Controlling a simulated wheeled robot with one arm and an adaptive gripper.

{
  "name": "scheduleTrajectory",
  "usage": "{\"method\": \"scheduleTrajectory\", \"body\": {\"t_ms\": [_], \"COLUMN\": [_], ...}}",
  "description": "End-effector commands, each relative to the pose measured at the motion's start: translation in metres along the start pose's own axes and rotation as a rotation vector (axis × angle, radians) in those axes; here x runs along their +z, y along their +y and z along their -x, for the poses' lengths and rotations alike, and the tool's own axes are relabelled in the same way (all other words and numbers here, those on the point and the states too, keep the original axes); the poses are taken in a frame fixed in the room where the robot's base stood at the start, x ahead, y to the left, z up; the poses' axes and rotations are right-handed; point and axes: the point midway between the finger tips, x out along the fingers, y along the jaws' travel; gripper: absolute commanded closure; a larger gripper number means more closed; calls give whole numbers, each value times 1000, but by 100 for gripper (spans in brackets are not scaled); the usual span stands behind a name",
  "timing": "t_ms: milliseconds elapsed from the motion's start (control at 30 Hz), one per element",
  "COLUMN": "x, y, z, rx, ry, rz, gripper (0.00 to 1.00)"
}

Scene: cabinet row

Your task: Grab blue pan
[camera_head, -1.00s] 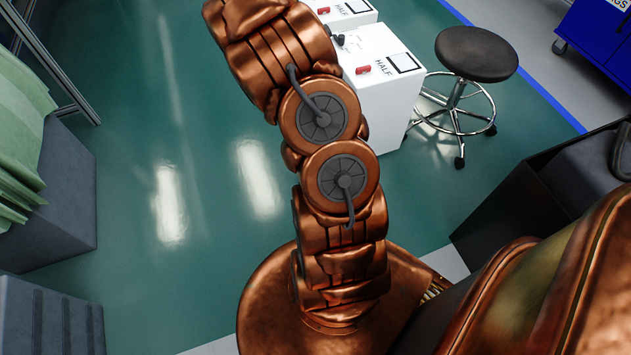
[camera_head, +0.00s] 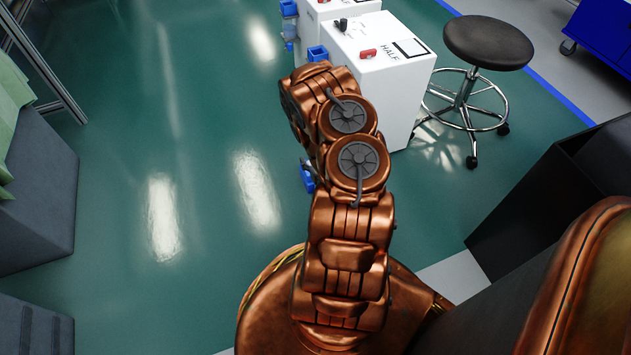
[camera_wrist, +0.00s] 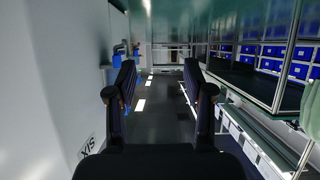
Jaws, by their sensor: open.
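I cannot make out a blue pan for certain in either view. Small blue parts (camera_head: 318,53) show on the side of the white cabinet (camera_head: 385,85) in the head view, and another small blue part (camera_head: 308,178) shows lower down beside my arm. In the wrist view, blue parts (camera_wrist: 118,50) stick out from the white surface at left, just beyond the left finger. My gripper (camera_wrist: 158,88) is open and empty, its two dark fingers apart over the floor. In the head view the gripper is hidden behind my arm.
A black stool (camera_head: 487,43) stands right of the cabinets. A dark box (camera_head: 545,190) is at right, and grey blocks (camera_head: 40,190) are at left. Shelves with blue bins (camera_wrist: 270,65) line the right in the wrist view. The green floor (camera_head: 200,130) between is clear.

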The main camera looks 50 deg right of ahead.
Motion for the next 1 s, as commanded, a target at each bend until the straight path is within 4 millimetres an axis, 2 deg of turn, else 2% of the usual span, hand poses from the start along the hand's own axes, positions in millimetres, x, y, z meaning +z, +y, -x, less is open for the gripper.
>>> {"method": "scheduleTrajectory", "body": {"t_ms": [33,333,733,1000], "x": [12,33,95,88], "y": [-1,-4,-5,-6], "z": [-1,-7,-35,-52], "rx": [-3,-13,-12,-13], "ry": [7,38,36,41], "rz": [-10,-29,-29,-27], "gripper": [48,48,48,48]}}
